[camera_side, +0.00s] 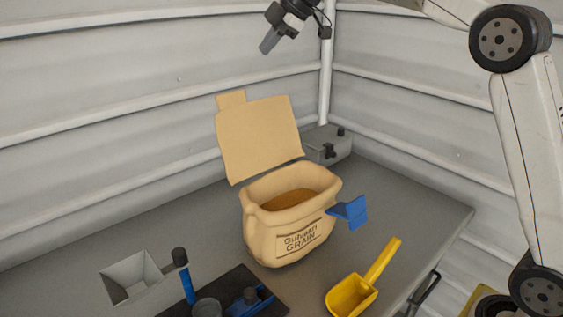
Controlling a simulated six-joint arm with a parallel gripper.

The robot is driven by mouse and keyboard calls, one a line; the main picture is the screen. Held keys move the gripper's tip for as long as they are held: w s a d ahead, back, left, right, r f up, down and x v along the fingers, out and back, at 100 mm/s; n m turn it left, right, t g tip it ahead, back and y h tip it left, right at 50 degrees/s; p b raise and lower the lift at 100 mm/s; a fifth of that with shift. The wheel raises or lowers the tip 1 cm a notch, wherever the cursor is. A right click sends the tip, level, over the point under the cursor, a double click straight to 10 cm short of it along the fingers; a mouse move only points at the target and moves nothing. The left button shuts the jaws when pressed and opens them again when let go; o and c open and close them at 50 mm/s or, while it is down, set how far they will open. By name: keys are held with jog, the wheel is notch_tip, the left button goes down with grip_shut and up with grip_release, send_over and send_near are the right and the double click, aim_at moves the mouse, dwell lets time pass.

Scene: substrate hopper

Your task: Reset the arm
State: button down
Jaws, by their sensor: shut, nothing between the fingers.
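My gripper (270,40) is at the top of the view, shut and empty, pointing down and to the left. It hangs in the air above the open grain bag, touching nothing. The tan bag (262,238) stands upright on the grey table, with brown grain showing inside. Its flap (258,138) is raised behind the opening. A blue piece (350,212) sticks out at the bag's right rim.
A yellow scoop (352,296) lies at the table's front right. A square hopper opening (130,276) is at the left, beside a dark mat (270,308) with a blue-handled tool (186,282). A grey box (328,145) stands at the back corner by a white post (326,70).

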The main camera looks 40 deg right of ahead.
jog(key=s+f+m+h, duration=0.1)
jog(key=s+f+m, duration=0.2)
jog(key=f, duration=0.3)
jog(key=s+f+m+g+h, duration=0.1)
jog(key=s+f+m, duration=0.25)
jog(key=f, duration=0.35)
jog(key=s+f+m+h, duration=0.1)
jog(key=s+f+m, duration=0.15)
jog(key=f, duration=0.35)
jog(key=s+d+f+m+g, duration=0.1)
jog(key=s+f+m, duration=0.2)
jog(key=s+f, duration=0.4)
jog(key=s+d+f+m+g+h, duration=0.1)
jog(key=s+f+m, duration=0.3)
jog(key=s+f, duration=0.4)
jog(key=s, duration=0.5)
jog(key=shift+s+f+h, duration=0.2)
jog(key=shift+f+h, duration=0.05)
jog(key=shift+h, duration=0.05)
jog(key=c, duration=1.3)
grip_release()
